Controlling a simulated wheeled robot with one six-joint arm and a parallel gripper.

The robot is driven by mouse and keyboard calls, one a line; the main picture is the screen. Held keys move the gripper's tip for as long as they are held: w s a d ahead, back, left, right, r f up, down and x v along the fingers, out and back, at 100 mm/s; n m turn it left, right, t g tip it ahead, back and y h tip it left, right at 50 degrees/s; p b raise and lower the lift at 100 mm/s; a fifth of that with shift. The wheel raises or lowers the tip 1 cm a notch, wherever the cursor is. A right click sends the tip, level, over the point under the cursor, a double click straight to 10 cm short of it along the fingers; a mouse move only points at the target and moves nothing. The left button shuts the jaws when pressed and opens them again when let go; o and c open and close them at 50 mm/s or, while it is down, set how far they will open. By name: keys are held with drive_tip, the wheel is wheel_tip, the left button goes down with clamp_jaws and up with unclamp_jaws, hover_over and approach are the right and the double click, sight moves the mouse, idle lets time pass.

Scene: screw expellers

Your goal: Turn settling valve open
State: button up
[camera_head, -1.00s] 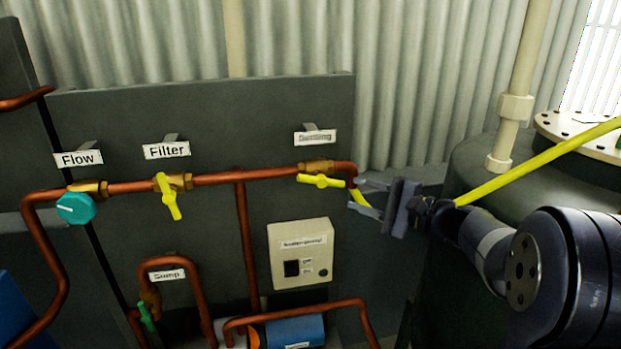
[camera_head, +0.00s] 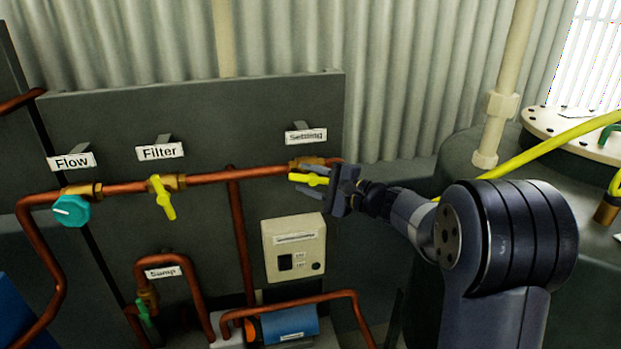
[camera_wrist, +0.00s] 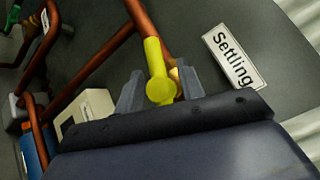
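The settling valve has a yellow handle (camera_head: 308,180) lying nearly level along the copper pipe, under the label "Settling" (camera_head: 305,136). In the wrist view the yellow handle (camera_wrist: 157,72) stands between my gripper's two fingers, and the label (camera_wrist: 235,57) is to its right. My gripper (camera_head: 315,181) is at the valve with its fingers apart, one above and one below the handle. In the wrist view a gap shows between the left finger and the handle; the right finger (camera_wrist: 189,82) is close to it. I cannot tell whether it touches. The brass valve body is partly hidden.
Left along the same pipe are the yellow Filter valve (camera_head: 162,197) and the teal Flow knob (camera_head: 72,210). A beige switch box (camera_head: 294,248) is below the gripper. A large dark tank (camera_head: 480,160) with a yellow hose (camera_head: 555,140) stands at the right.

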clamp_jaws()
drive_tip(key=shift+f, duration=0.1)
drive_tip(key=shift+f+n+g+h+b, duration=0.1)
drive_tip(key=shift+n+g+h+b, duration=0.3)
drive_tip(key=shift+b, duration=0.5)
drive_tip(key=shift+n+h+b, duration=0.45)
drive_tip(key=shift+n+h, duration=0.25)
drive_tip(key=shift+h, duration=0.1)
unclamp_jaws()
